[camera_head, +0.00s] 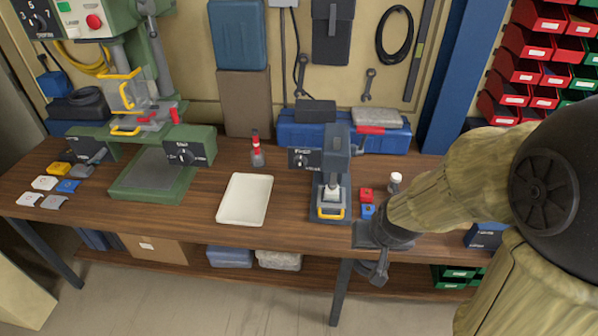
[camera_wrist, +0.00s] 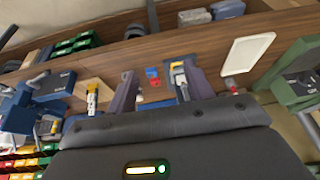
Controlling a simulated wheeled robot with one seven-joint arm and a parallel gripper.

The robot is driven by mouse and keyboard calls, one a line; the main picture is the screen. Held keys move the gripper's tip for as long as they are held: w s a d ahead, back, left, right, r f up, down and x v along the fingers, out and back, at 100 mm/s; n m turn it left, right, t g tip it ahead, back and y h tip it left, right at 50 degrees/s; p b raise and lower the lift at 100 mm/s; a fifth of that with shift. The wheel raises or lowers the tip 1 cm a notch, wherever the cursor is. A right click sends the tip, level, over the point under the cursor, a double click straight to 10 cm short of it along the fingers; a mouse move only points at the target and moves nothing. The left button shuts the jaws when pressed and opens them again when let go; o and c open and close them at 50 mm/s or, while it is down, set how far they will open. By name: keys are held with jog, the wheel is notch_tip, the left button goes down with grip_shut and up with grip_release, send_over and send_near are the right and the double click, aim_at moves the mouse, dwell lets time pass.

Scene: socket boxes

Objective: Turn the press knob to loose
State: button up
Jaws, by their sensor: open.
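A small grey-blue press (camera_head: 338,160) stands upright mid-bench, with a white piece and a yellow handle at its base. On its left side is a dark box with a round press knob (camera_head: 300,160); its label is too small to read, so its setting cannot be told. My gripper (camera_head: 370,255) hangs at the front bench edge, right of the press and apart from the knob. In the wrist view my gripper (camera_wrist: 160,88) has its fingers spread with nothing held. The press (camera_wrist: 181,78) shows there between and beyond the fingers; its knob cannot be made out.
A white tray (camera_head: 243,199) lies left of the press. Red (camera_head: 366,194) and blue (camera_head: 367,211) blocks and a white bottle (camera_head: 395,182) stand right of it. A red-topped bottle (camera_head: 256,152) stands behind the tray. A green machine (camera_head: 150,180) with another knob (camera_head: 185,155) stands left.

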jog(key=w+a+f+m+t+b, duration=0.1)
jog(key=w+a+f+t+b, duration=0.1)
jog(key=w+a+t+b, duration=0.1)
jog(key=w+a+f+t+b, duration=0.3)
jog(key=w+a+t, duration=0.3)
jog(key=a, duration=0.3)
jog(key=w+a+f+m+t+h+b, duration=0.1)
jog(key=w+a+f+t+b, duration=0.1)
jog(key=w+a+t+b, duration=0.2)
jog(key=shift+w+a+f+m+b, duration=0.35)
jog(key=shift+w+a+b, duration=0.35)
jog(key=shift+a, duration=0.55)
jog(key=shift+w, duration=0.1)
jog(key=p, duration=0.5)
send_near(300, 166)
jog(key=w, duration=0.9)
jog(key=shift+f, duration=0.25)
